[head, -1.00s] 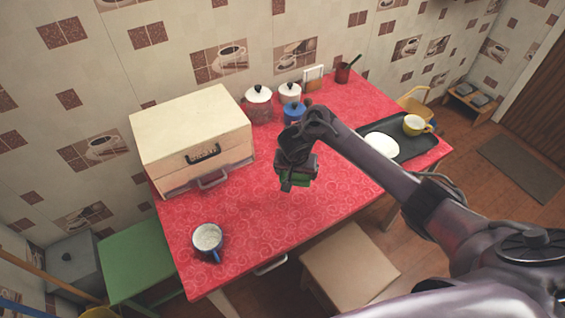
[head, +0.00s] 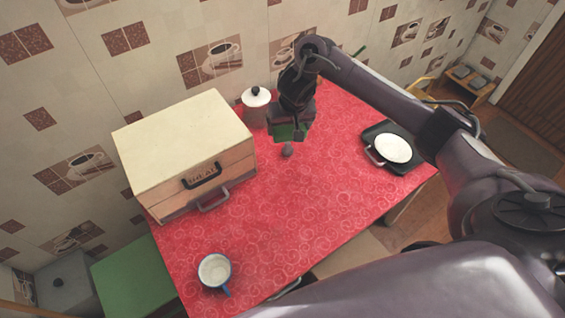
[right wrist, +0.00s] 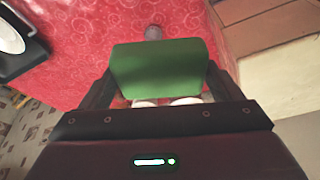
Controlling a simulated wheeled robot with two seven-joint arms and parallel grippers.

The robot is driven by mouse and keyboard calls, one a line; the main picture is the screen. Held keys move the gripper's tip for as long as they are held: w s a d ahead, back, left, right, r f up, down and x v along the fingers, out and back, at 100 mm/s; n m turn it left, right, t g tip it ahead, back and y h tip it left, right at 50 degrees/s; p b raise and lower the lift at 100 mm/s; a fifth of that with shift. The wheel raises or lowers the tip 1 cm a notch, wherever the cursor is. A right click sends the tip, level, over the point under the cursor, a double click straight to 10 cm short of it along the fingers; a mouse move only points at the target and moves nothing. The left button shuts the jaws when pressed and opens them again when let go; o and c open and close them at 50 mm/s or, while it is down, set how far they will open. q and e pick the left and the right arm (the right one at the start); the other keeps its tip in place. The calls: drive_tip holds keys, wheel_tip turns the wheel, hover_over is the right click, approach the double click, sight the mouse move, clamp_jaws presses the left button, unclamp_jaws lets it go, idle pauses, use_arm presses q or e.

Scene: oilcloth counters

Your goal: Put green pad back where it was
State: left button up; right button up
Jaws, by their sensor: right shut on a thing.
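My right gripper (head: 292,128) is shut on the green pad (head: 288,132) and holds it above the red tablecloth, towards the back of the table and right of the bread box. In the right wrist view the pad (right wrist: 158,68) sits between the two fingers, with its broad green face showing. My left gripper is not in view.
The cream bread box (head: 190,140) stands at the left back. A white lidded pot (head: 256,104) stands left of my gripper. A dark tray (head: 374,132) with a white plate (head: 393,148) lies right. The table's middle is clear.

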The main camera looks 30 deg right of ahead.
drive_tip(key=f+b, duration=0.3)
drive_tip(key=f, duration=0.1)
drive_tip(key=f+b, duration=0.3)
drive_tip(key=f, duration=0.2)
drive_tip(key=f+b, duration=0.4)
drive_tip(key=f, duration=0.1)
drive_tip(key=shift+s, duration=0.3)
drive_tip(key=shift+f, duration=0.55)
drive_tip(key=shift+s+f, duration=0.1)
drive_tip(key=shift+f, duration=0.3)
wheel_tip(320, 180, down, 3)
drive_tip(key=shift+r+b, duration=0.2)
drive_tip(key=shift+b, duration=0.45)
drive_tip(key=shift+f, duration=0.5)
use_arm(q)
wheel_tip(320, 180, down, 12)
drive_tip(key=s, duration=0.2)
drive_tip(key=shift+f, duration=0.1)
